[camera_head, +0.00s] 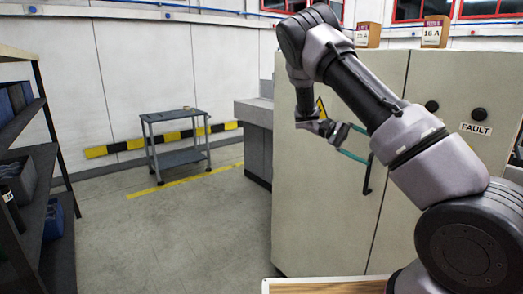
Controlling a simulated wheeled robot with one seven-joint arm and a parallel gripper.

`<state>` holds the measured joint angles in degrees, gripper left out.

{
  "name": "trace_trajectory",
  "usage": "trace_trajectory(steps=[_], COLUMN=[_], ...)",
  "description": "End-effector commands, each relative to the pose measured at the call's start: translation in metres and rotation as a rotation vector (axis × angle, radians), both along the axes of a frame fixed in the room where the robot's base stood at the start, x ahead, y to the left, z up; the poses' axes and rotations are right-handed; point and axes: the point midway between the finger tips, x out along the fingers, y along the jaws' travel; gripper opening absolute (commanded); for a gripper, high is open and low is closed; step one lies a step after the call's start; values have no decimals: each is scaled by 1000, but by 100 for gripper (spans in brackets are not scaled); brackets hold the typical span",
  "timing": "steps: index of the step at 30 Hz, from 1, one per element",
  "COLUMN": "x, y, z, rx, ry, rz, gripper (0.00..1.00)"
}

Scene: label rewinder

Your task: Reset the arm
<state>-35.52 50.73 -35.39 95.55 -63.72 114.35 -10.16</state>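My arm rises from the lower right, bends at the top and folds back down. My gripper (368,148) hangs in front of the pale cabinet (325,220). Its two teal fingers point to the right and stand apart, with nothing visible between them. The fingers appear close to the upper end of the cabinet's dark handle (367,178) in the picture; I cannot tell whether they touch it. My forearm covers part of the cabinet doors and a yellow warning sign.
A small grey cart (175,117) stands by the back wall. A dark shelf (40,165) with bins lines the left edge. Boxes (435,31) sit on the cabinet, which has a FAULT label (475,129). A wooden top (325,286) is at the bottom. The floor between shelf and cabinet is clear.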

Motion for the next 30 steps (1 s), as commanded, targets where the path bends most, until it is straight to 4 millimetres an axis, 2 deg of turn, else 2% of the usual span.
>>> trace_trajectory(steps=[4, 10, 21, 30], x=[-25, -58, -117, -170], y=[-10, -6, 25, 56], z=[21, 47, 108, 160], rx=[240, 530, 945, 1141], ry=[-87, -243, -636, -1015], rz=[-39, -53, -4, 93], gripper=[88, 88, 88, 88])
